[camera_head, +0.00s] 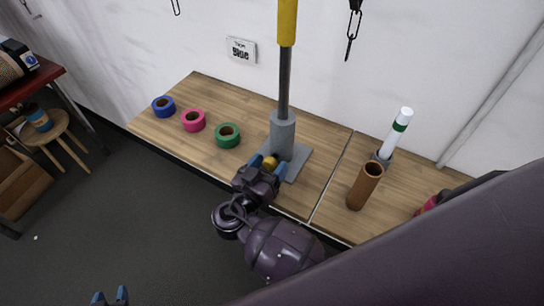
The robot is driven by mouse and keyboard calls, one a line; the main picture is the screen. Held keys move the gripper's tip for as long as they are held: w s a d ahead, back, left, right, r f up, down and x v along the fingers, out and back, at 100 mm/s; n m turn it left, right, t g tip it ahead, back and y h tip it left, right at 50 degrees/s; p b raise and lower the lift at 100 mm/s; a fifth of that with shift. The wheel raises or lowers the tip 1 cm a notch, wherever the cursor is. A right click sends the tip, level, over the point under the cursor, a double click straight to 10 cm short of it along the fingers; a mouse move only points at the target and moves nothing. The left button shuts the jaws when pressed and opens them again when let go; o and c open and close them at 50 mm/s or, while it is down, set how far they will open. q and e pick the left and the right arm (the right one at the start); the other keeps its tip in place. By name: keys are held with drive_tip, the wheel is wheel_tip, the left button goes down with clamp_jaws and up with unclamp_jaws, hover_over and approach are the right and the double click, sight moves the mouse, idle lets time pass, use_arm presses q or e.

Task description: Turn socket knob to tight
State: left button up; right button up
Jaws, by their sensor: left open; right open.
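A grey socket (283,138) stands upright on a flat grey base plate (299,159) on the wooden table. A dark pole (284,85) with a yellow upper part (287,20) stands in it. A small gold-orange knob (270,162) shows low on the front of the socket. My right gripper (268,165) is open at the knob, with its blue fingertips on either side of it. I cannot tell whether they touch it. My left gripper (110,296) is open and empty at the bottom left, away from the table; only its fingertips show.
Blue (163,106), pink (193,119) and green (227,134) tape rolls lie left of the socket. A brown tube (364,186) and a white tube with a green band (396,132) stand to the right. My dark arm covers the lower right.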

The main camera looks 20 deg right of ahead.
use_arm(q)
drive_tip(key=shift+w+d, duration=0.15)
drive_tip(key=shift+d, duration=0.05)
use_arm(e)
drive_tip(key=shift+d, duration=0.1)
